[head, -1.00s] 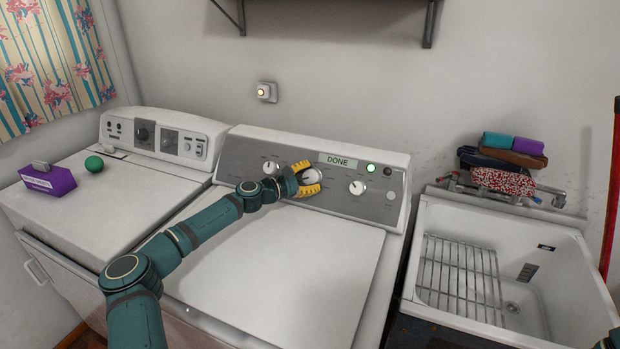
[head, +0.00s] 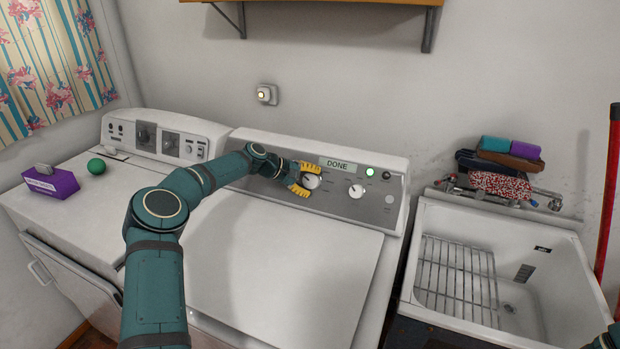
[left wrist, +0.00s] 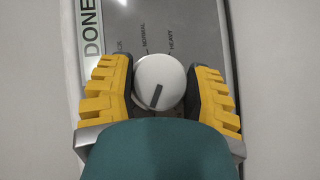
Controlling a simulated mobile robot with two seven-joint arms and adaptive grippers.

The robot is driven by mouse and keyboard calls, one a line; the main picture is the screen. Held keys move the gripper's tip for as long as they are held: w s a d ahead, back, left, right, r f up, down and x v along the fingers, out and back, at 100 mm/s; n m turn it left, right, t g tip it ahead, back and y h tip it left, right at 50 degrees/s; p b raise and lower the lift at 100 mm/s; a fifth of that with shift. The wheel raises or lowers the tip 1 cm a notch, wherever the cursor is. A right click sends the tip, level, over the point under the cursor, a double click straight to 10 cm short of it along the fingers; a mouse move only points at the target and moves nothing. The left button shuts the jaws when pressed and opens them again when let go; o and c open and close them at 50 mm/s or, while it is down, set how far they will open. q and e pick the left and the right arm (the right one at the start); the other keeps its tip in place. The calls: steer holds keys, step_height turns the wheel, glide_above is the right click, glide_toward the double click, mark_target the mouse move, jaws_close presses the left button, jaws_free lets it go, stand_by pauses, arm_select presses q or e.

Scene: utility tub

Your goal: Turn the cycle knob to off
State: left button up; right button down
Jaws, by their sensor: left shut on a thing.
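The cycle knob (head: 312,181) is a round white knob on the grey control panel of the right-hand machine, just below the DONE display (head: 337,165). My left gripper (head: 305,180) has its yellow fingers on either side of it and is shut on it. In the left wrist view the knob (left wrist: 160,82) sits between the dark finger pads, with a dark pointer bar slanting across its face. Labels NORMAL and HEAVY show beyond it, and another is partly cut off. The OFF label is not seen. My right gripper is out of view.
A smaller knob (head: 356,191) and a lit green lamp (head: 370,172) are right of the cycle knob. A purple box (head: 50,183) and a green ball (head: 96,166) sit on the left machine. A utility tub (head: 572,240) with a wire rack stands at right.

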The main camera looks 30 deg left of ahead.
arm_select(q)
steer(key=m+g+y+p, duration=0.1)
steer(key=m, duration=0.1)
steer(key=shift+w+d+r+m+g+y+p, duration=0.1)
steer(key=shift+r+m+g+y+p, duration=0.25)
steer(key=shift+r+m+g+y, duration=0.05)
steer(key=m+g+y+p, duration=0.1)
steer(key=m+y, duration=0.1)
steer(key=shift+m, duration=0.3)
steer(key=shift+f+m+g+y+p, duration=0.15)
steer(key=shift+m+g+y+p, duration=0.25)
steer(key=shift+m+y+p, duration=0.25)
steer(key=shift+f+m+g+y, duration=0.1)
steer(key=shift+m+g+y, duration=0.2)
steer(key=shift+m+y, duration=0.7)
steer(key=shift+f, duration=0.1)
steer(key=o, duration=1.2)
